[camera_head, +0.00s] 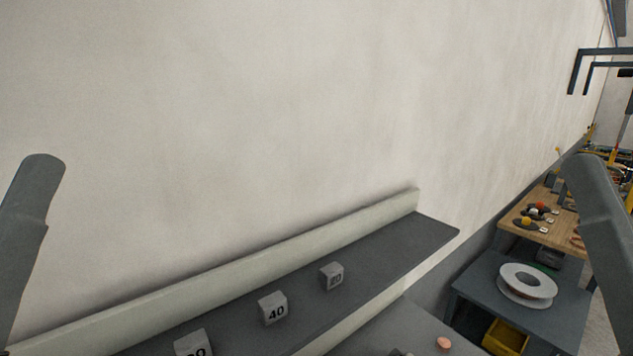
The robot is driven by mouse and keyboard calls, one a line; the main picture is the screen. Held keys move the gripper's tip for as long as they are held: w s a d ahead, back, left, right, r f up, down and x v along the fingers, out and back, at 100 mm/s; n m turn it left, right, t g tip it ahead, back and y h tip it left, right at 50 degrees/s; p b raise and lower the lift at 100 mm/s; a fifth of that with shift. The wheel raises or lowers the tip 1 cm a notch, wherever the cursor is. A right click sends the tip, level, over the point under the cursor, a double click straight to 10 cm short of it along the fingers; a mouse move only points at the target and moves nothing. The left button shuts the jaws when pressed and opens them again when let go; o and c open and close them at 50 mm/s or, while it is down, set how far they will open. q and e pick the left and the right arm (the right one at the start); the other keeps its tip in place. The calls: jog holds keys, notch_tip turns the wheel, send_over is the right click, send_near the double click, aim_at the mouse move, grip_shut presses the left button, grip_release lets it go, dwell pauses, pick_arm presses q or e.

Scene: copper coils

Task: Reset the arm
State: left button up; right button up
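My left arm shows as a dark grey link at the left edge of the head view, and my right arm shows as a similar link at the right edge. Neither gripper is in the picture, so I cannot see their fingers or anything they may hold. A dark shelf (400,243) runs along the wall.
A grey surface (400,325) lies below the shelf, with a small copper-coloured round thing (443,343) on it. At right are a blue-grey table (478,283) with a white spool (527,281), a yellow bin (505,337) and a wooden bench (560,222). A pale wall (260,110) fills the background.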

notch_tip(320, 180, up, 18)
jog(key=p, duration=1.5)
notch_tip(320, 180, down, 35)
jog(key=b, duration=3.5)
jog(key=shift+r, duration=0.15)
